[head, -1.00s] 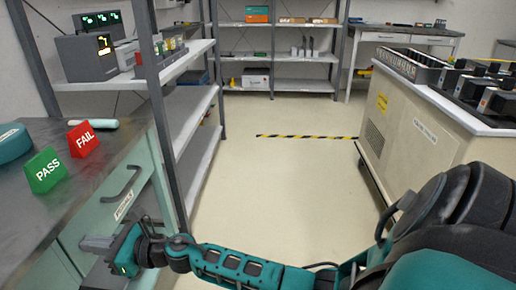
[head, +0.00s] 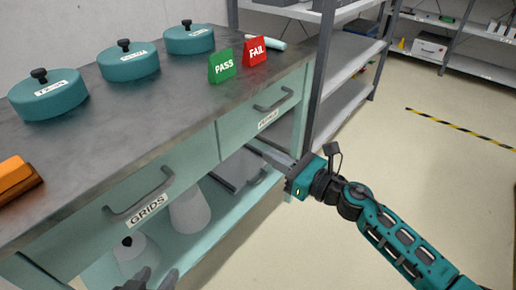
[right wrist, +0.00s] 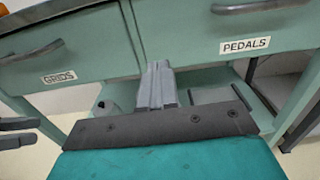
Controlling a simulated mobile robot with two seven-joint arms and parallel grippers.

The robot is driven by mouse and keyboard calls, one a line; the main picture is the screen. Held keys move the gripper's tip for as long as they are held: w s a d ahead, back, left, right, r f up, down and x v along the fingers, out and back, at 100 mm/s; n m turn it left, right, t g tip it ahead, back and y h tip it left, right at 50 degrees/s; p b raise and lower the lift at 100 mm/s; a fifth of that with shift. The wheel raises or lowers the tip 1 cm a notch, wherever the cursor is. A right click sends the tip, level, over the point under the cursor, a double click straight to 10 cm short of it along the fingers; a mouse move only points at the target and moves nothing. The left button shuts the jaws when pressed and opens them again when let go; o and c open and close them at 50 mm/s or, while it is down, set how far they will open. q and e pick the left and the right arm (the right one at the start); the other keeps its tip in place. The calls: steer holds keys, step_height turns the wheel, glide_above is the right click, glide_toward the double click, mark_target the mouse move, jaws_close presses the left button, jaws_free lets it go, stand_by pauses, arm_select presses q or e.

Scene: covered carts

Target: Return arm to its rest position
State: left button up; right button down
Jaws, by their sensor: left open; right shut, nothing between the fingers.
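My right gripper (head: 262,150) is shut and empty, in front of the teal cabinet just below the PEDALS drawer (head: 268,112). In the right wrist view its closed fingers (right wrist: 158,72) point at the cabinet between the two drawer labels, touching neither handle. My left gripper (head: 150,280) shows only its dark finger ends at the bottom edge of the head view, open and apart from the cabinet. Dark fingers also show at the left edge of the right wrist view (right wrist: 18,133). The GRIDS drawer (head: 150,190) and the PEDALS drawer look closed.
Three round teal lidded pots (head: 128,62), a green PASS block (head: 222,66) and a red FAIL block (head: 256,50) stand on the dark worktop. An orange object (head: 18,180) lies at left. Pale containers (head: 190,208) stand on the lower shelf. Floor at right is clear.

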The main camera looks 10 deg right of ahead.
steer(key=s+f+n+g+h, duration=0.1)
steer(key=s+f+n+h, duration=0.3)
steer(key=n, duration=0.7)
steer(key=s+f+n+g+h, duration=0.1)
steer(key=s+f+n, duration=0.1)
steer(key=s+n, duration=0.7)
steer(key=s+f+n+g+h, duration=0.1)
steer(key=s+f+n+h, duration=0.25)
steer(key=n, duration=0.95)
arm_select(q)
steer(key=s+a+r+y+p, duration=0.1)
steer(key=a+r+p, duration=0.3)
steer(key=r+p, duration=0.9)
steer(key=shift+s+r+y+p, duration=0.3)
steer(key=shift+s+p, duration=0.3)
steer(key=shift+p, duration=3.2)
arm_select(e)
steer(key=s+d+r+m, duration=0.1)
steer(key=r, duration=0.5)
steer(key=s+d+r+m, duration=0.1)
steer(key=s+r, duration=0.1)
steer(key=r, duration=0.5)
steer(key=shift+d, duration=0.4)
arm_select(q)
steer(key=shift+a, duration=0.1)
arm_select(e)
steer(key=shift+h, duration=0.25)
